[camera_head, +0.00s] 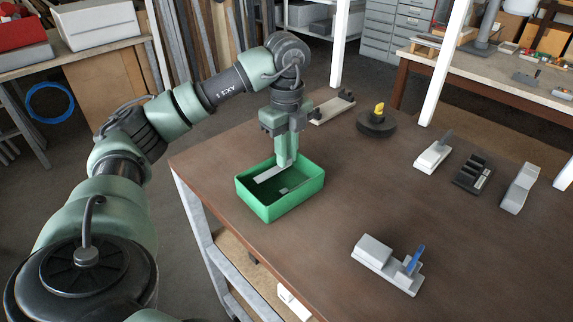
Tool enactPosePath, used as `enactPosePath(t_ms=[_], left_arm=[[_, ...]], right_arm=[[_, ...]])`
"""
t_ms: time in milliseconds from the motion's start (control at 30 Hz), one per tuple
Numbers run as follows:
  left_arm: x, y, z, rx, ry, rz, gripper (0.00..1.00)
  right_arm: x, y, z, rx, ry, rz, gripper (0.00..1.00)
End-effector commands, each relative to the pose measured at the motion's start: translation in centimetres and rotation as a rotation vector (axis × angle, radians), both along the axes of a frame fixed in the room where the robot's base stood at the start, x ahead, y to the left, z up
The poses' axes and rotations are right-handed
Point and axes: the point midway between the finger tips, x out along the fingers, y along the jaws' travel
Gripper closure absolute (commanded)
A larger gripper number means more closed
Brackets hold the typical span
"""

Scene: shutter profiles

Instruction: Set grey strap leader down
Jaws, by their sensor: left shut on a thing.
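The grey strap leader (270,175) is a flat, light grey strip at the green bin (262,208) on the near left part of the brown table. My left gripper (286,164) points straight down into the bin and is shut on the strip near its right end. The strip's left end sticks out from the fingers over the bin's inside. I cannot tell if the strip touches the bin floor. A small pale piece (284,190) shows inside the bin. My right gripper is not in view.
Behind the bin are a pale board with dark blocks (333,108) and a black round base with a yellow knob (377,122). A grey fixture with a blue part (390,265) stands front right. Several small fixtures stand farther right. The table's middle is clear.

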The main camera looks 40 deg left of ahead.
Motion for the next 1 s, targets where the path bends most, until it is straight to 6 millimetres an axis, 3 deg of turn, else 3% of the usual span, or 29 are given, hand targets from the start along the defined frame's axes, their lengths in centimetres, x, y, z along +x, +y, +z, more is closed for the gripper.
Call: enactPosePath(t_ms=[200,633,667,700,733,1000], left_arm=[[-0.1,0.0,-3.1,0.001,0.004,-0.001,1.00],[-0.1,0.0,-3.9,0.000,0.002,-0.001,1.00],[0.0,0.0,-3.9,0.000,0.001,-0.001,0.78],[0.0,0.0,-3.8,0.000,0.001,-0.001,0.66],[0.0,0.0,-3.8,0.000,0.002,-0.001,0.61],[0.0,0.0,-3.8,-0.001,0.002,-0.001,0.61]], right_arm=[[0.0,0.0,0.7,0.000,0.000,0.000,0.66],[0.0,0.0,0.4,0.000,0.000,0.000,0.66],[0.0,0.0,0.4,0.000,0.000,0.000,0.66],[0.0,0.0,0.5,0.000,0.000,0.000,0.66],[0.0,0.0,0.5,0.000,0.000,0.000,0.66],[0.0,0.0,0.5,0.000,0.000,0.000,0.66]])
